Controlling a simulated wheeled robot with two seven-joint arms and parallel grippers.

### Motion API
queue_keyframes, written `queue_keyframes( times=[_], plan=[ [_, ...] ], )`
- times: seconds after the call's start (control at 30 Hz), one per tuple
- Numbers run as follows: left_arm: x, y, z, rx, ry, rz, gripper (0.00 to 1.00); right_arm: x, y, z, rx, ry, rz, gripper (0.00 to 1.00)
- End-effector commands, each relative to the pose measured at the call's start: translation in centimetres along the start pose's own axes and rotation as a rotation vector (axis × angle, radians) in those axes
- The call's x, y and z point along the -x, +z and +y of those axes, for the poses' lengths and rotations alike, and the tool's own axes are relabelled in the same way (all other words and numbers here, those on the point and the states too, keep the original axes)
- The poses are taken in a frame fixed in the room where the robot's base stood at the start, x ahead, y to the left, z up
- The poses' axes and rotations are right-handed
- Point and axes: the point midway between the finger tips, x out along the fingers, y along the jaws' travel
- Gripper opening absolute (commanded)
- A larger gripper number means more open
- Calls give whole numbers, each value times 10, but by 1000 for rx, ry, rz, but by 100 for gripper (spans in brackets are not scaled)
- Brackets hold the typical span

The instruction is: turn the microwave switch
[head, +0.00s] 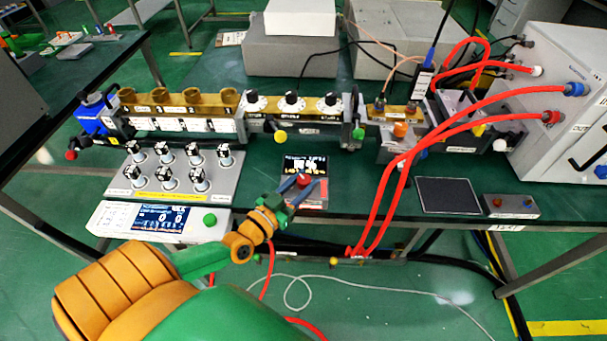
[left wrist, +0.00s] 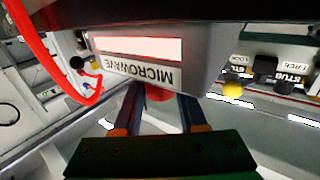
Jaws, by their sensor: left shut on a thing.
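The microwave unit (head: 318,198) is a small box with a lit dark display (head: 306,165) near the bench's front edge. Its red switch knob (head: 304,179) is partly hidden by my left gripper (head: 299,186). In the left wrist view the unit's MICROWAVE label (left wrist: 138,72) appears upside down beside a bright panel. The red knob shows there (left wrist: 158,94) between the two fingers of my left gripper (left wrist: 160,103). The gripper is shut on the knob, one finger on each side. My right gripper is out of view.
Left of the unit are a block of several black-and-white knobs (head: 184,178) and a white meter (head: 155,222). A brass waveguide row (head: 290,122) runs behind. Red cables (head: 398,172) drop on the right, near a dark pad (head: 447,195) and a small button box (head: 510,206).

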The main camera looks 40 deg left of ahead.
Motion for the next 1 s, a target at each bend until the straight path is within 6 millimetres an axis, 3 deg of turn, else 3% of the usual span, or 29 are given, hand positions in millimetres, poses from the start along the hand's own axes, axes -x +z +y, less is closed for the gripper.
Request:
queue_keyframes(
  times=[0.3,0.93,0.97,1.0],
  plan=[
    [0,2,0,-2,139,1,0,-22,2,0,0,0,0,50],
    [0,-1,0,2,176,5,0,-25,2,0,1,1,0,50],
    [0,-1,0,2,176,5,49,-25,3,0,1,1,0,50],
    [0,-1,0,2,176,5,60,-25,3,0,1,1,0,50]
  ],
)
